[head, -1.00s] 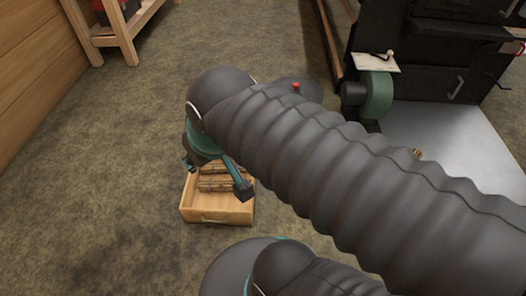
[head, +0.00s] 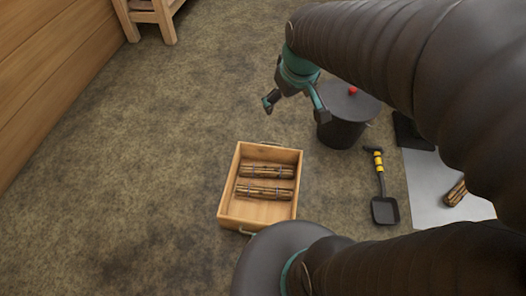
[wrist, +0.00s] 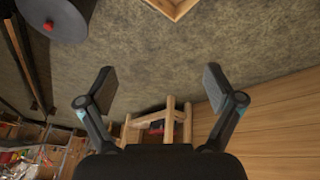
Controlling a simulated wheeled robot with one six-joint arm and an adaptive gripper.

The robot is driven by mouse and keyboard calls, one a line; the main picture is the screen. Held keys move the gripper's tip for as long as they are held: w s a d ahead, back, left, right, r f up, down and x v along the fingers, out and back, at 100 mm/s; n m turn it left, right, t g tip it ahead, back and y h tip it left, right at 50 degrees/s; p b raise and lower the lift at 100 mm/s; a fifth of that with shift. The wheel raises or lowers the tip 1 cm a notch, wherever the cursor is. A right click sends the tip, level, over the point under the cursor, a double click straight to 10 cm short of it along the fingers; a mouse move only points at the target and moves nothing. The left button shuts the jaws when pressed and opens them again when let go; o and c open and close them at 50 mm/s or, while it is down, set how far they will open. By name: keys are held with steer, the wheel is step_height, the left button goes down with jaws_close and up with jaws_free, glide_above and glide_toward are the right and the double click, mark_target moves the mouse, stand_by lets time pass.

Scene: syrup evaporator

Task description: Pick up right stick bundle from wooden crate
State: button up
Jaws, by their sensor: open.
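The wooden crate (head: 228,190) stands on the floor in the middle of the head view. Two stick bundles lie in it, one behind the other: the far bundle (head: 266,171) and the near bundle (head: 264,192). I cannot tell from this angle which is the right one. My gripper (head: 294,108) is open and empty, in the air beyond the crate and apart from it. In the wrist view my gripper (wrist: 148,82) has its two fingers spread wide with nothing between them. Only a corner of the crate (wrist: 175,6) shows at the top there; its bundles are out of that view.
A dark lidded bin (head: 343,128) with a red knob stands right of my gripper. A small black shovel (head: 384,208) lies right of the crate. Another stick bundle (head: 455,193) lies on a grey metal sheet (head: 428,190). A wooden rack (head: 150,14) is at the back left. Floor left of the crate is clear.

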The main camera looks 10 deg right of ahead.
steer(key=w+f+n+g, duration=0.1)
steer(key=w+f+n, duration=0.2)
steer(key=w+f, duration=0.7)
steer(key=n+g, duration=0.2)
steer(key=n, duration=0.2)
glide_above(267, 169)
step_height(267, 169, down, 13)
step_height(267, 169, down, 31)
steer(key=n+g+p, duration=0.1)
steer(key=n, duration=0.3)
steer(key=shift+f, duration=3.3)
steer(key=c, duration=1.4)
